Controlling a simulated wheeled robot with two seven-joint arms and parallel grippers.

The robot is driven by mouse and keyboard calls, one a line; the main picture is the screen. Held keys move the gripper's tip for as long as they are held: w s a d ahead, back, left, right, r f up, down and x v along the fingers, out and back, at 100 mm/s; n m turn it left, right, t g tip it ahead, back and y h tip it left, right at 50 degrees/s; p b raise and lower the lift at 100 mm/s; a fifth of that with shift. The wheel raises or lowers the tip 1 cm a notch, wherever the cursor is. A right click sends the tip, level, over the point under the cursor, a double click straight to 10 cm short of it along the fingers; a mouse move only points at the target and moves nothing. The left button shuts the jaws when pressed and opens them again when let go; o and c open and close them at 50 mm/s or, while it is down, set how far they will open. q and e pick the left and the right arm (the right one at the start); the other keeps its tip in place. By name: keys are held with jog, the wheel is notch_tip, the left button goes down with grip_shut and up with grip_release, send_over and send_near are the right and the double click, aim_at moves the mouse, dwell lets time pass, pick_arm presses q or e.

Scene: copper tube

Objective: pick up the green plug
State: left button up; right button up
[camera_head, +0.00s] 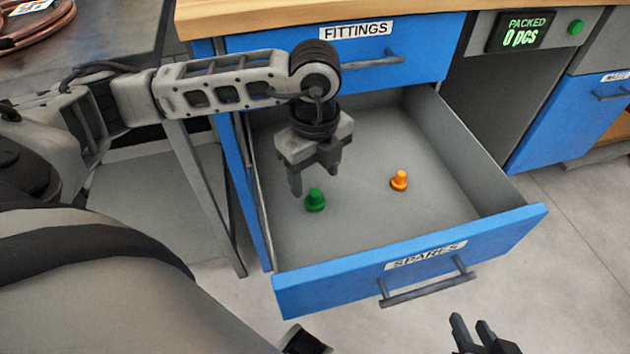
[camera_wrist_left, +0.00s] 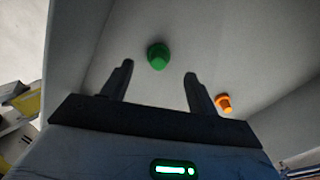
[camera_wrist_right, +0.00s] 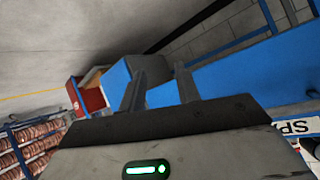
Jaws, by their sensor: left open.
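The green plug (camera_head: 315,200) stands on the floor of the open drawer marked SPARES, near its left side. It also shows in the left wrist view (camera_wrist_left: 158,56), ahead of the fingertips and between their lines. My left gripper (camera_head: 316,180) points down into the drawer, above and close to the green plug. It is open and empty, its fingers (camera_wrist_left: 158,82) spread apart. My right gripper (camera_head: 478,328) is outside the drawer, in front of its face at the lower right. Its two fingers (camera_wrist_right: 160,80) are apart with nothing between them.
The drawer walls (camera_head: 470,160) surround both plugs, and the blue front with a handle (camera_head: 428,290) is nearest me. The closed FITTINGS drawer (camera_head: 420,60) and wooden worktop (camera_head: 290,14) are behind.

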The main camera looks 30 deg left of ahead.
aim_at(315, 192)
pick_arm(q)
notch_tip(315, 192, down, 5)
jog(key=b, duration=0.3)
jog(key=shift+s+r+b, duration=0.1)
jog(key=shift+b, duration=0.2)
jog(key=shift+f, duration=0.35)
jog(key=shift+r, duration=0.1)
pick_arm(e)
jog(key=r, duration=0.1)
jog(key=r+t, duration=0.1)
jog(key=a+r+t+y, duration=0.1)
jog(key=shift+w+a, duration=0.1)
jog(key=shift+w, duration=0.15)
pick_arm(q)
jog(key=c, duration=1.1)
